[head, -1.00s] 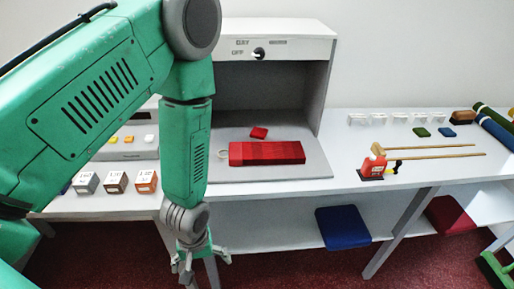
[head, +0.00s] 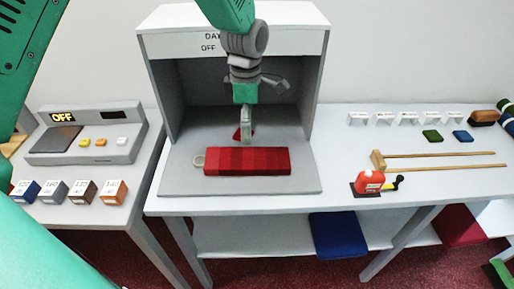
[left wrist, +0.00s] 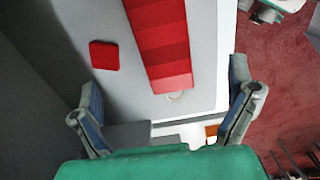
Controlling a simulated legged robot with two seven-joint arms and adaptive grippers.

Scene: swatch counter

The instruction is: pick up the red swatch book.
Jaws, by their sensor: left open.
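The red swatch book (head: 247,161) lies flat in the open grey booth, a long block banded in several reds with a pale ring at its left end. In the left wrist view the book (left wrist: 160,45) runs upward between my spread fingers, its ring end nearest. My left gripper (head: 262,108) is open and empty, above and behind the book in the head view. One finger partly hides a small red swatch (head: 237,134) behind the book. That swatch (left wrist: 104,55) shows left of the book in the wrist view.
The booth (head: 152,100) has side walls and a top close around my left arm.

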